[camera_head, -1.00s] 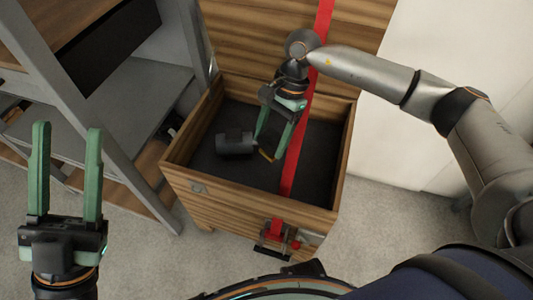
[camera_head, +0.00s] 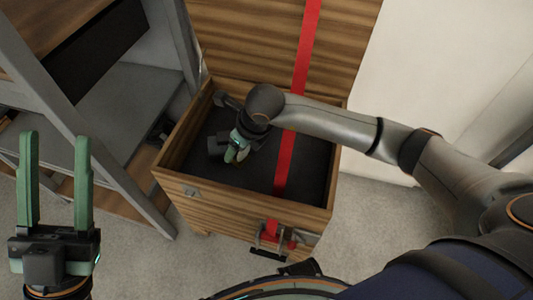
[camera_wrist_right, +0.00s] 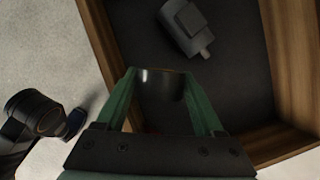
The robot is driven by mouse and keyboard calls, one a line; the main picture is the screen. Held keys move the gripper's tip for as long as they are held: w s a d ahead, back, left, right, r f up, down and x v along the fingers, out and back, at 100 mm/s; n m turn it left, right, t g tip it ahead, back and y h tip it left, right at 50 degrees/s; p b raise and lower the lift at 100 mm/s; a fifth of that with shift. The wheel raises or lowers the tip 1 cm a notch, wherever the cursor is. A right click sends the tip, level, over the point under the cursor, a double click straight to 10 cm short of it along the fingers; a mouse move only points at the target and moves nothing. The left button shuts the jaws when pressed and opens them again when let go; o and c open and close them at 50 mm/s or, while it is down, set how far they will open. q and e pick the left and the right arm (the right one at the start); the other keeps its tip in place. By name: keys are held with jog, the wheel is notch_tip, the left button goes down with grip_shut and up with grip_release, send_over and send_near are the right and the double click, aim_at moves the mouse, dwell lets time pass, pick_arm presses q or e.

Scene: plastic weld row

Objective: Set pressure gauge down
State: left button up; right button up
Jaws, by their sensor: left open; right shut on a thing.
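My right gripper (camera_head: 234,155) is inside the open wooden box (camera_head: 240,212), low over its dark floor. In the right wrist view its green fingers (camera_wrist_right: 162,100) are shut on a short, dark round thing with a shiny rim, which I take as the pressure gauge (camera_wrist_right: 162,86). Its dial face does not show. In the head view the wrist and fingers largely hide it, and I cannot tell whether it touches the floor. My left gripper (camera_head: 55,140) is open and empty, outside the box at the left.
A dark grey blocky object (camera_head: 216,146) lies in the box beside my right gripper; it also shows in the right wrist view (camera_wrist_right: 187,25). A red strap (camera_head: 285,160) runs down the lid and into the box. A grey-framed shelf (camera_head: 130,90) stands at left. The box floor's right side is clear.

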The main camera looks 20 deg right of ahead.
jog(key=shift+w+d+f+b, duration=0.15)
jog(key=shift+d+f+b, duration=0.95)
jog(key=shift+d+f, duration=1.1)
jog(key=shift+w+d+f+b, duration=0.2)
jog(key=shift+d+f+b, duration=0.9)
jog(key=shift+d+f, duration=1.05)
jog(key=shift+w+d+f+b, duration=0.15)
jog(key=shift+d+f+b, duration=0.95)
jog(key=shift+d+f, duration=1.1)
jog(key=shift+d+r, duration=0.15)
jog(key=o, duration=1.6)
